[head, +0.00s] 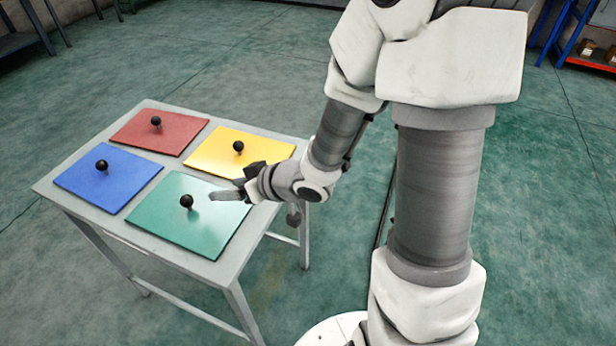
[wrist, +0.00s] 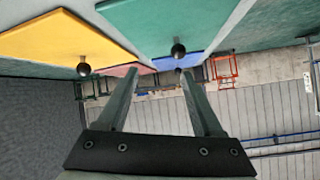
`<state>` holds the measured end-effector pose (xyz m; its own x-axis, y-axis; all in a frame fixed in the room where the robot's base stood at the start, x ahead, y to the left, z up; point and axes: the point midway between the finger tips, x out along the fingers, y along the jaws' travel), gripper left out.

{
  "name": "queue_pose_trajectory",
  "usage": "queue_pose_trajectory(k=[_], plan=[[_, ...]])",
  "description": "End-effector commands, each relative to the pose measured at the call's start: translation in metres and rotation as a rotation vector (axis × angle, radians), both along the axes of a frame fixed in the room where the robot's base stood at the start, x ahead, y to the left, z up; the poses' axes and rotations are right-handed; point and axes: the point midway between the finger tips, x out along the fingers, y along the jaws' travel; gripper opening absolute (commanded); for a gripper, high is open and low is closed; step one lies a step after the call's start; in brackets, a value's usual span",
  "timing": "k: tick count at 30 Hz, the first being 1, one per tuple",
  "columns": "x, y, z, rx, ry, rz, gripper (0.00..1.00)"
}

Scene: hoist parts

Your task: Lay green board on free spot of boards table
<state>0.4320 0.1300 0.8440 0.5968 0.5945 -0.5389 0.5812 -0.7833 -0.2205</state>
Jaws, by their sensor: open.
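The green board (head: 203,226) lies flat on the front right part of the grey boards table (head: 148,108), with a black ball knob (head: 187,201) standing up near its middle. My gripper (head: 214,195) is beside this knob, to its right, open and with nothing in it. In the wrist view the two fingers (wrist: 155,75) point towards the green board (wrist: 160,24), and its knob (wrist: 178,50) shows just beyond the finger tips, nearer the right finger. The picture there is turned over, with the boards at the top.
A blue board (head: 108,182), a red board (head: 160,130) and a yellow board (head: 228,158), each with a black knob, lie on the same table. The four boards leave only narrow strips of tabletop. Shelves (head: 590,38) stand far back; open floor surrounds the table.

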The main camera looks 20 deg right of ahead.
Motion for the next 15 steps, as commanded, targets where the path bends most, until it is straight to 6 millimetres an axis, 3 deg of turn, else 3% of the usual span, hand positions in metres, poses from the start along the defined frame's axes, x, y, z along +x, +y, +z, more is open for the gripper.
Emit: queue_pose_trajectory(k=[4, 8, 11, 15], plan=[[0.015, -0.045, 0.025, -0.211, -0.035, -0.135, 0.68], [0.013, -0.087, 0.055, -0.366, -0.028, -0.278, 0.68], [0.001, -0.115, 0.079, -0.449, -0.001, -0.383, 0.68], [-0.029, -0.141, 0.112, -0.509, 0.064, -0.507, 0.68]])
